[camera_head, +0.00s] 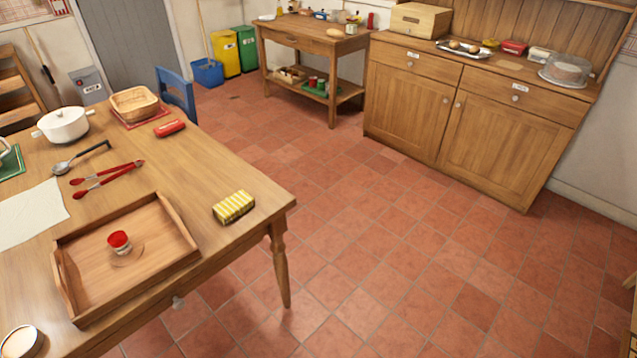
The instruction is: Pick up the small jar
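A small jar (119,242) with a red top stands upright in a wooden tray (180,230) on the near table at the left. It stands towards the middle of the tray, clear of the raised walls. A round mark or thin disc shows around its base; I cannot tell which. My gripper does not show in this view.
On the table (185,165) are red tongs (105,178), a ladle (80,157), a white pot (63,125), a basket (135,103), a red case (169,128) and a yellow striped block (233,206). A blue chair (177,95) stands behind. The tiled floor (390,260) is clear up to the cabinet (450,125).

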